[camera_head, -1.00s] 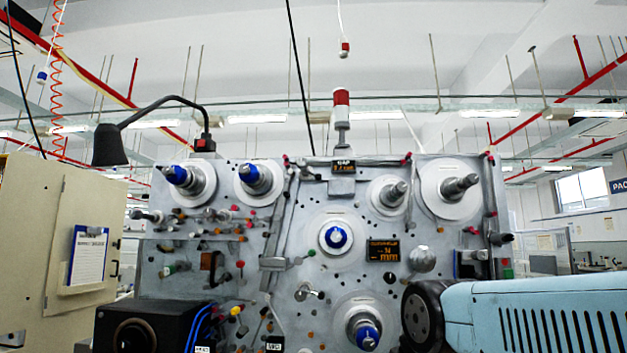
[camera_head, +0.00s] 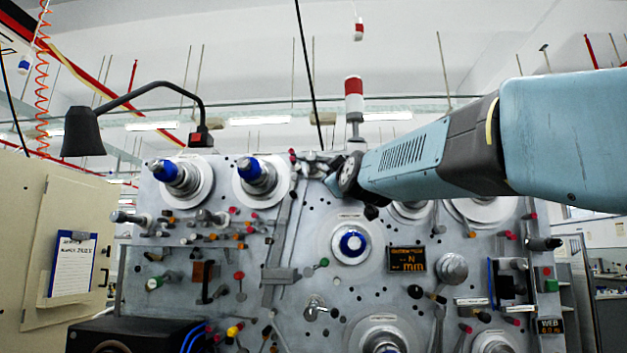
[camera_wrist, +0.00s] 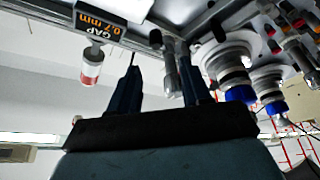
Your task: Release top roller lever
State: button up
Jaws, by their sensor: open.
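My gripper (camera_wrist: 158,60) is open, its two dark fingers pointing up in the wrist view. A metal roller-like part (camera_wrist: 171,72) shows between the fingers in that view; I cannot tell whether it touches them. In the head view my arm reaches in from the right, and my gripper (camera_head: 318,166) is at the upper edge of the grey machine panel (camera_head: 225,270). A small red-knobbed lever (camera_head: 292,156) is just left of it. I cannot tell for certain which part is the top roller lever.
Blue-tipped spindles (camera_head: 255,172) stick out left of my gripper, and also show in the wrist view (camera_wrist: 240,92). The gap display (camera_wrist: 100,22) and red-and-white beacon (camera_wrist: 92,66) are close by. A black lamp (camera_head: 84,132) hangs at the left. Many knobs crowd the panel below.

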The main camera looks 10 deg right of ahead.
aim_at(328, 173)
jog(key=x, duration=1.2)
jog(key=shift+w+d, duration=0.15)
jog(key=shift+d, duration=0.25)
jog(key=shift+c, duration=0.4)
jog(key=shift+a, duration=0.1)
grip_shut()
